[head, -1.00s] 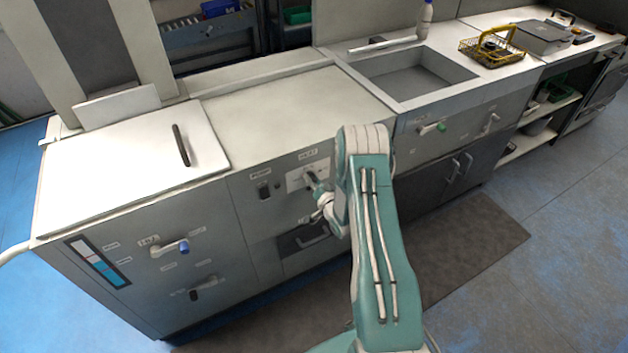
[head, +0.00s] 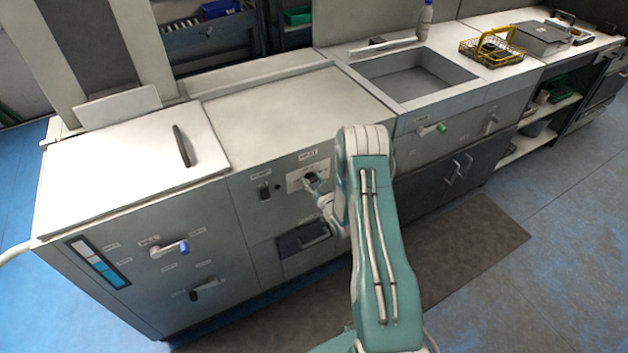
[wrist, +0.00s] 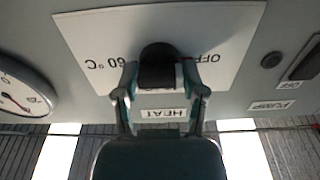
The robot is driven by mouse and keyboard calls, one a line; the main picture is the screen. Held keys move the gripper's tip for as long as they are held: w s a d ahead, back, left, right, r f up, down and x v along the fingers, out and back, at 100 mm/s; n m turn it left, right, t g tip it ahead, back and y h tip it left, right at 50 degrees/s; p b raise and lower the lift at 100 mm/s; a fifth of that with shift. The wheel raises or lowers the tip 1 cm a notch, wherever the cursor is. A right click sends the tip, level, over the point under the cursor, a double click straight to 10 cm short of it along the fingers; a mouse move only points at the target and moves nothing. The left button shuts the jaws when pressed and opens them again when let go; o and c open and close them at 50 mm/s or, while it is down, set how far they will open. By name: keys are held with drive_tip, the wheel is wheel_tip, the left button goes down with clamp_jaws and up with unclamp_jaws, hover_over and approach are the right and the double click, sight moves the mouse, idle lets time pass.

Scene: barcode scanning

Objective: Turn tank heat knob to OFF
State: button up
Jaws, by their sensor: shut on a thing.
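The heat knob is a black knob (wrist: 158,66) on a white plate (wrist: 90,35) with "OFF" and "60°C" printed on it, upside down in the wrist view. A "HEAT" label (wrist: 165,114) sits beside the plate. My gripper (wrist: 160,78) is shut on the knob, one finger on each side of it. The knob's exact pointing direction is hard to tell.
A round dial gauge (wrist: 22,92) is left of the plate in the wrist view. A dark round button (wrist: 271,61) and a "PUMP" label (wrist: 270,106) are on the right. In the head view, a blue-tipped valve handle (head: 172,249) sticks out further left, and a sink (head: 415,75) lies to the right.

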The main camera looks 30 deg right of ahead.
idle(0.5)
drive_tip(key=o, duration=1.1)
drive_tip(key=shift+f, duration=0.1)
drive_tip(key=shift+s, duration=0.1)
drive_tip(key=s, duration=1.2)
drive_tip(key=shift+d, duration=0.2)
